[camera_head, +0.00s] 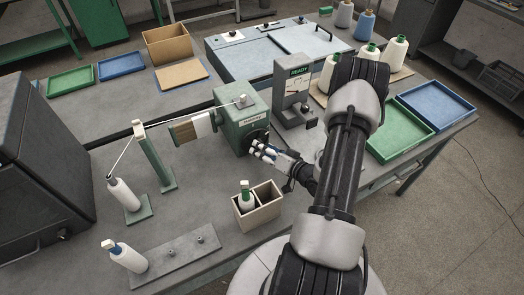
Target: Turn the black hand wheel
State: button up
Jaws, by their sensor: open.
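The black hand wheel (258,137) sits on the right face of the green winder box (239,112). Only part of the wheel shows, because my gripper covers some of it. My gripper (262,151) is open, with its fingers pointing left at the wheel's lower part. I cannot tell whether the fingers touch the wheel or stand just short of it. A wound spool (191,128) extends from the left side of the green box, with a thread running to a green post (157,160).
A grey READY unit (294,98) stands close to the right of the winder. Green and blue trays (400,135) lie right of my arm.

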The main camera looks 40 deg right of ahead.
jog(key=shift+w+f, duration=0.15)
jog(key=shift+w, duration=0.5)
jog(key=shift+c, duration=0.4)
jog(key=c, duration=1)
jog(key=shift+a+n+g+h+b, duration=0.1)
jog(key=shift+n+g+h+b, duration=0.2)
jog(key=shift+n+h, duration=0.55)
jog(key=shift+n+g+h+b, duration=0.35)
jog(key=shift+n+b, duration=0.25)
jog(key=shift+n, duration=0.55)
